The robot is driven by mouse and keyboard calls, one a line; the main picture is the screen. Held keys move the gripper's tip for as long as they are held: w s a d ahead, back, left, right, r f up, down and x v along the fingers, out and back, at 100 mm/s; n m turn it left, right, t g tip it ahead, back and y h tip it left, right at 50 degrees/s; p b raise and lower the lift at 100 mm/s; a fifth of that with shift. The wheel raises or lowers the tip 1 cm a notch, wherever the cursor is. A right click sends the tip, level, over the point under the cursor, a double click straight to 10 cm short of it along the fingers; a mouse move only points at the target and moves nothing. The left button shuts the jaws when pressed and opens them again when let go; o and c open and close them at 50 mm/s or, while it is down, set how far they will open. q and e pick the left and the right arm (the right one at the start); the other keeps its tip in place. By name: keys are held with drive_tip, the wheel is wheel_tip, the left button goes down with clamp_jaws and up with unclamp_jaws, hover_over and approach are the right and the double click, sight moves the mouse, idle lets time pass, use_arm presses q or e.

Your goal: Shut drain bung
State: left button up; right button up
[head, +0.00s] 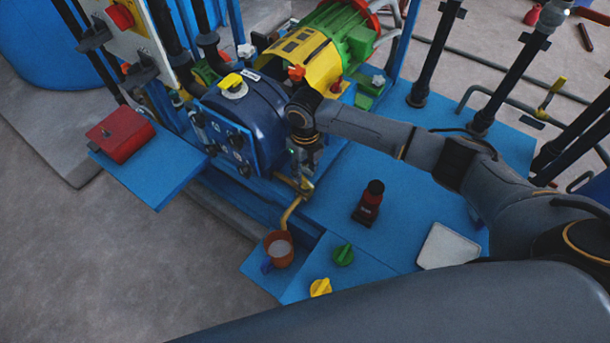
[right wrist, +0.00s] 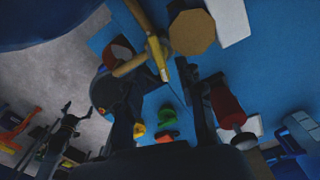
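The brass drain fitting (head: 303,187) sits low at the front of the blue vessel (head: 250,110), with a bent brass pipe (head: 291,212) leading down toward a red cup (head: 279,250). I cannot make out the bung as a separate part. My right gripper (head: 304,166) points down in front of the vessel, just above the fitting. In the right wrist view, its dark fingers (right wrist: 160,100) stand apart. The brass fitting with its crossbar (right wrist: 145,60) shows near the fingertips; contact cannot be told. My left gripper is out of view.
A red box (head: 120,137) rests on the left shelf. Dark posts (head: 500,80) stand at right.

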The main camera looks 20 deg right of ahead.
sight(305, 180)
wheel_tip(305, 180, down, 4)
drive_tip(key=shift+r, duration=0.1)
drive_tip(key=shift+f, duration=0.45)
drive_tip(key=c, duration=0.7)
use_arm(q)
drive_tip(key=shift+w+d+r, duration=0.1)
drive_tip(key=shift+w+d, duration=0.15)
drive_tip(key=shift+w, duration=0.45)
use_arm(e)
clamp_jaws()
